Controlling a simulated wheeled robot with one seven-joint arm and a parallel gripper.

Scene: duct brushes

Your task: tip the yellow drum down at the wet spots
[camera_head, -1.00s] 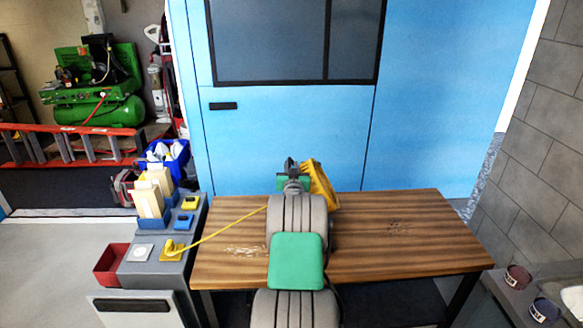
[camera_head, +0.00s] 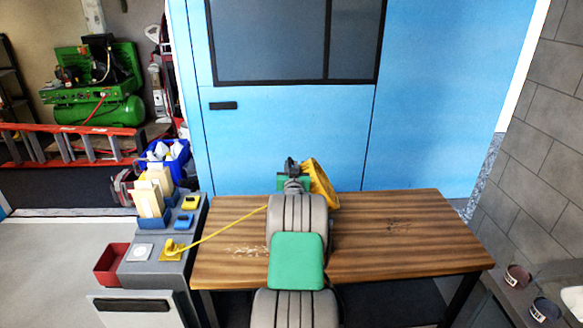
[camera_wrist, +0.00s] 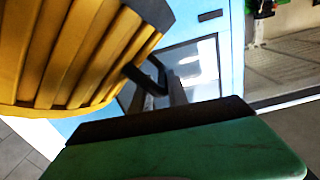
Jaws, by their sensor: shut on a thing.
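The yellow drum (camera_head: 323,184) is held up above the far edge of the wooden table (camera_head: 440,250), tilted, with its round rim partly showing. In the wrist view its ribbed yellow side (camera_wrist: 70,50) fills the upper left, close to a dark finger. My gripper (camera_head: 292,170) is shut on the drum; the exact grip is partly hidden by my arm. A yellow cord (camera_head: 225,229) runs left to a yellow plug (camera_head: 173,246). Dark marks (camera_head: 397,227) lie on the table's right half, pale flecks (camera_head: 245,250) on its left. I cannot tell which are wet.
A grey stand (camera_head: 150,268) at the table's left carries a yellow block (camera_head: 190,202), a blue block (camera_head: 184,221) and pale upright pieces (camera_head: 152,195). A red bin (camera_head: 112,263) is beside it. A blue wall (camera_head: 290,130) stands behind the table. The table's right half is otherwise clear.

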